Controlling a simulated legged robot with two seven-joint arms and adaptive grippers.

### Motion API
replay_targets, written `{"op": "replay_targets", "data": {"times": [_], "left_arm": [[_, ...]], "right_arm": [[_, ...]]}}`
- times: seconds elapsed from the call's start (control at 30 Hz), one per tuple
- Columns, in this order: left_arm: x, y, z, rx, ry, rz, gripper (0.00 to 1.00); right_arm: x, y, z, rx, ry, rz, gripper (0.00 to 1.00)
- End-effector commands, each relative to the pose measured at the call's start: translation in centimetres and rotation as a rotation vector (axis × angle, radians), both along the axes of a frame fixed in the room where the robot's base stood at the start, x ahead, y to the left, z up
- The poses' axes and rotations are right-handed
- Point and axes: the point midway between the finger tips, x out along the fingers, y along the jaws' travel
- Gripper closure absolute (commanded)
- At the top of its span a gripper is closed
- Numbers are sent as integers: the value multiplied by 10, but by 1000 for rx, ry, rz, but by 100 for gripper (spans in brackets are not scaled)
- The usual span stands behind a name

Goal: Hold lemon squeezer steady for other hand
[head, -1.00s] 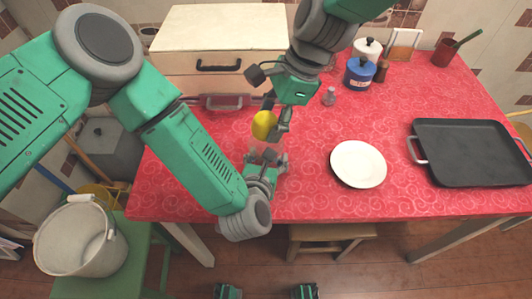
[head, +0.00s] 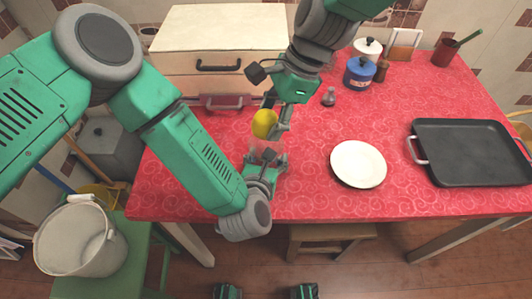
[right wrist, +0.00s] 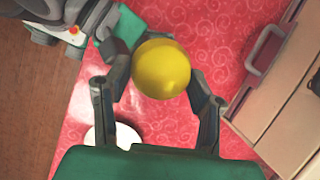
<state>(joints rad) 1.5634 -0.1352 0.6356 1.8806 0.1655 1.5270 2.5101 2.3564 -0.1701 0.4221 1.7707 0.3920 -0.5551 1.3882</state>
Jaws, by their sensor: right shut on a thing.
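A yellow lemon (head: 264,124) is held between the fingers of my right gripper (head: 275,118). In the right wrist view the lemon (right wrist: 161,69) sits between the two fingers (right wrist: 160,80), which close on its sides. My left gripper (head: 265,160) is just below the lemon, low over the table's near left part. A faint see-through object, apparently the lemon squeezer (head: 264,147), shows at its fingertips, under the lemon. The squeezer's outline is hard to make out, and whether the left fingers press on it is unclear. The lemon hides that spot in the right wrist view.
A white plate (head: 358,164) and a black griddle pan (head: 472,152) lie to the right on the red tablecloth (head: 310,200). A drawer cabinet (head: 220,45), a blue pot (head: 360,72) and a small grey shaker (head: 329,97) stand farther back. A bucket (head: 77,238) is at lower left.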

Motion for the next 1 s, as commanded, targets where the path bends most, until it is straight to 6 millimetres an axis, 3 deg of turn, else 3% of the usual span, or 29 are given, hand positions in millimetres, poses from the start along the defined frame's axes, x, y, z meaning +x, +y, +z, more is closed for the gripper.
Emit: {"op": "replay_targets", "data": {"times": [0.7,1.0], "left_arm": [[0,0,1,0,-2,0,78],[1,0,1,0,-2,0,78]], "right_arm": [[0,0,-22,0,2,1,75],[-1,0,-20,-1,3,2,75]]}}
